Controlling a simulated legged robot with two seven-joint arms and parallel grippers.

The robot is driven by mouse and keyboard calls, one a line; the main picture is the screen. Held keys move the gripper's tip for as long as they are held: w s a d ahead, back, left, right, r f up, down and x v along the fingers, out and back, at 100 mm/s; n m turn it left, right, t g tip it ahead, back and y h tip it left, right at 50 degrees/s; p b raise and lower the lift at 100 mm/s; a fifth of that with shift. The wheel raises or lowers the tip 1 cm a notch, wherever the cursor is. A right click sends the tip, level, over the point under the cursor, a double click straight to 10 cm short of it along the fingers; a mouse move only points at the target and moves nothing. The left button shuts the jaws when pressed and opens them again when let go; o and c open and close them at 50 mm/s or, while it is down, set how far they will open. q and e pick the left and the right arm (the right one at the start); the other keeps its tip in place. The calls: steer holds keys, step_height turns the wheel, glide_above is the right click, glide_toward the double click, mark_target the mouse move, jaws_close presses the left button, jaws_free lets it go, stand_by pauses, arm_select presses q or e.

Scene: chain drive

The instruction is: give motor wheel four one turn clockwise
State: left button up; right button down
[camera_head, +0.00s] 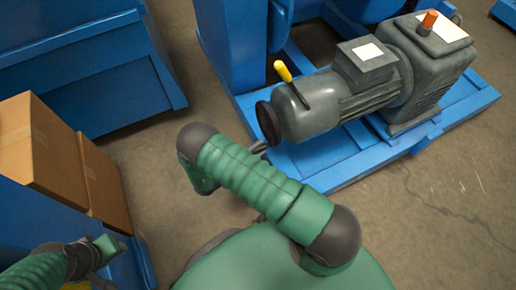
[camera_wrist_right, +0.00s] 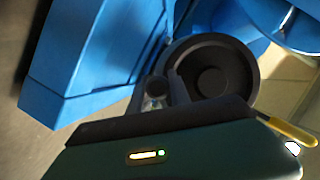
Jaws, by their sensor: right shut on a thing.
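The motor wheel, a black dished disc (camera_head: 267,122), sits on the left end of the grey motor (camera_head: 340,95) in the head view. It fills the middle of the right wrist view (camera_wrist_right: 212,80), with no number readable on it. My right gripper (camera_head: 259,147) is at the wheel's lower edge, mostly hidden behind my green forearm. In the wrist view its fingers (camera_wrist_right: 166,92) are shut at the left part of the wheel's rim; the exact contact is dark. My left gripper (camera_head: 108,248) is at the lower left, away from the motor; its jaws are unclear.
A yellow-handled lever (camera_head: 284,73) stands just above the wheel. An orange-red cap (camera_head: 428,21) is on top of the motor. The blue frame (camera_head: 370,165) lies under it. Cardboard boxes (camera_head: 45,150) stand at left. Bare floor lies right of the frame.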

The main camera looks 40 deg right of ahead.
steer(key=shift+f, duration=0.2)
steer(key=w+m+b, duration=0.1)
steer(key=m, duration=0.1)
steer(key=w+m+t+h+b, duration=0.1)
steer(key=w, duration=0.1)
steer(key=w+d+f+m+h+b, duration=0.1)
steer(key=m, duration=0.1)
steer(key=shift+w+m+t, duration=0.3)
steer(key=shift+w+t, duration=0.05)
steer(key=shift+t, duration=0.05)
stand_by(0.6)
steer(key=c, duration=1.2)
jaws_free()
steer(key=shift+w, duration=0.1)
steer(key=shift+r, duration=0.1)
